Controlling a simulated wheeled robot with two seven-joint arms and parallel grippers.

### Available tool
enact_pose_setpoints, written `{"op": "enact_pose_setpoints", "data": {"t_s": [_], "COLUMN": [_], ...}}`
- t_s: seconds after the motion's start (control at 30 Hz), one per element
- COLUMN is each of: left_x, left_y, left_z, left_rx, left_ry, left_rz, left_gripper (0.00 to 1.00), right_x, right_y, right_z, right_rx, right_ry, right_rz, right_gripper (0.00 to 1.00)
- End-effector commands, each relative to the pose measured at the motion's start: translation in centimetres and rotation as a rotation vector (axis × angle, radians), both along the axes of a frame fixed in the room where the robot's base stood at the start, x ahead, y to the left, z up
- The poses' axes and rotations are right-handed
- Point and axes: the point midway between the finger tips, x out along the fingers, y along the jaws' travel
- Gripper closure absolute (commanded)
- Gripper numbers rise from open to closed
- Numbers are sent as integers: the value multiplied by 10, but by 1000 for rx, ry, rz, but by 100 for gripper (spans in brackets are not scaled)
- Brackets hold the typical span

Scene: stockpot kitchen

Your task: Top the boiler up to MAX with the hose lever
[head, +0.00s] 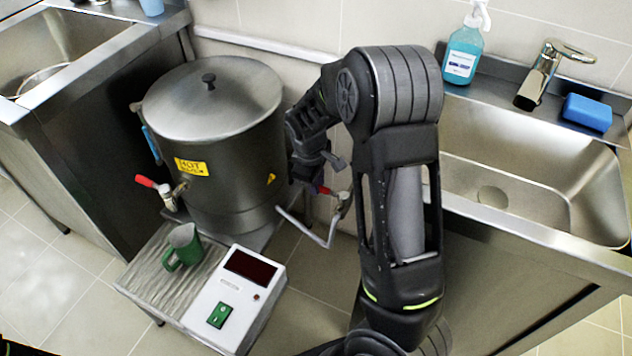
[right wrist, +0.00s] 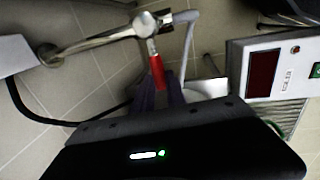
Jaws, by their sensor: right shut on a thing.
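The boiler (head: 215,150) is a large dark pot with a steel lid (head: 210,100) on it and a yellow HOT label. A tap with a red handle (head: 147,181) is at its front left. No MAX mark or water level is readable. The red hose lever (head: 328,191) sits on a metal valve to the right of the boiler; it also shows in the right wrist view (right wrist: 157,72). My right gripper (head: 319,187) is shut on the red lever, with its fingers (right wrist: 160,92) on either side of it. My left gripper is not in view.
A bent pipe (head: 318,238) hangs below the valve. A white control box (head: 238,295) and a green mug (head: 183,246) stand in front of the boiler. A sink (head: 490,190) with faucet, soap bottle (head: 463,50) and blue sponge (head: 587,112) is at right.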

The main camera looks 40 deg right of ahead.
Motion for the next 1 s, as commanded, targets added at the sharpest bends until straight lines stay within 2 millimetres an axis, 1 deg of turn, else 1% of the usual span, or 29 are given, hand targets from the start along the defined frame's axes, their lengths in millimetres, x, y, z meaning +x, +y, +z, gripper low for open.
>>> {"op": "enact_pose_setpoints", "data": {"t_s": [0.57, 0.67, 0.83, 0.9, 1.0], "left_x": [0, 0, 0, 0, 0], "left_y": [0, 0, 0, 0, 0], "left_z": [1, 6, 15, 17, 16], "left_rx": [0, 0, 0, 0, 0], "left_ry": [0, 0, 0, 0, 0], "left_rz": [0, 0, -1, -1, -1], "left_gripper": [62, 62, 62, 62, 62], "right_x": [0, -5, -18, -21, -22], "right_y": [0, 6, 19, 22, 24], "right_z": [1, 2, 3, 2, 0], "right_rx": [0, 2, 3, 3, 1], "right_ry": [-2, 0, -1, 0, -1], "right_rz": [14, 101, 346, 410, 442], "right_gripper": [100, 100, 100, 100, 100]}}
